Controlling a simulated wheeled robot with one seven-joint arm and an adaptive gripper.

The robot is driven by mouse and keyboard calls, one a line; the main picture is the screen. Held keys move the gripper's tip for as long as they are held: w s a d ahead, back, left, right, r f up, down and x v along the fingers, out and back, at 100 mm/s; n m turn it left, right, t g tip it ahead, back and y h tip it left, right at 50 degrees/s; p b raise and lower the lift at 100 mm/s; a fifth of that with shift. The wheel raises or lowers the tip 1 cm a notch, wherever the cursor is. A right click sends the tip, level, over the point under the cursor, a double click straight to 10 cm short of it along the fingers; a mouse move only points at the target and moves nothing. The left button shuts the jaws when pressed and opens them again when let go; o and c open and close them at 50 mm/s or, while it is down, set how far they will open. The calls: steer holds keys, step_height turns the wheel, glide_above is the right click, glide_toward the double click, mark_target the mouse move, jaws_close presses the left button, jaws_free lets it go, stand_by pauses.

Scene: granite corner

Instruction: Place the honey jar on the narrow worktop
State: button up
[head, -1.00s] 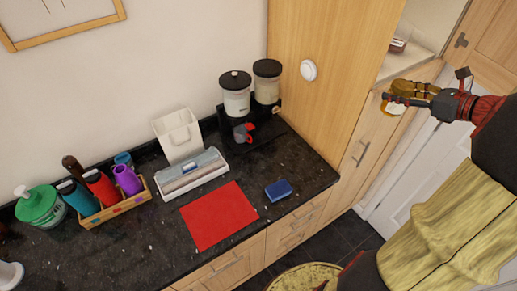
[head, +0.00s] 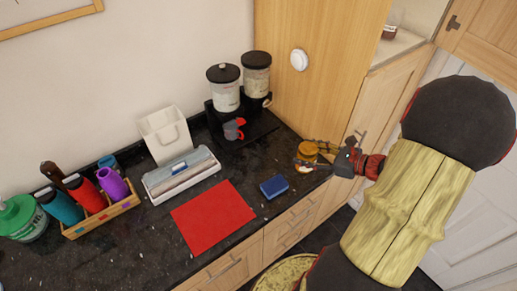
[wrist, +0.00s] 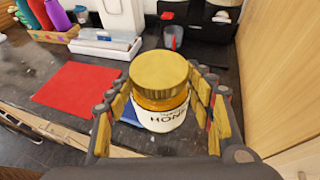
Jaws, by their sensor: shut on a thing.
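The honey jar (head: 307,151) has a gold lid, amber contents and a white label reading "HONEY" in part. In the wrist view the jar (wrist: 160,75) stands upright between the fingers. My gripper (head: 312,158) is shut on it, with fingers on both sides. The dark speckled granite worktop (head: 140,243) runs along the wall. The jar is at the right end of this worktop, near its front edge and the tall wooden cabinet. I cannot tell whether its base touches the surface; the base is hidden.
A blue sponge (head: 274,186) lies just left of the jar. A red mat (head: 212,217), a white-and-grey box (head: 182,175) and a black stand with canisters (head: 224,92) are farther left and back. The tall cabinet (head: 300,90) rises close behind the jar.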

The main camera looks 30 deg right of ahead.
steer(key=shift+w+d+f+b, duration=0.6)
steer(key=shift+w+d+f, duration=0.35)
steer(key=shift+w+f, duration=1.2)
steer(key=shift+w+d+f+b, duration=0.55)
steer(key=shift+w+d+f, duration=0.35)
steer(key=shift+w+f, duration=1.25)
steer(key=shift+w+d+f+b, duration=0.6)
steer(key=shift+w+d+f, duration=0.35)
steer(key=shift+w+f, duration=1.2)
steer(key=shift+s+f, duration=0.1)
steer(key=shift+f, duration=0.1)
steer(key=o, duration=1.7)
steer(key=shift+f, duration=0.1)
steer(key=shift+c, duration=0.2)
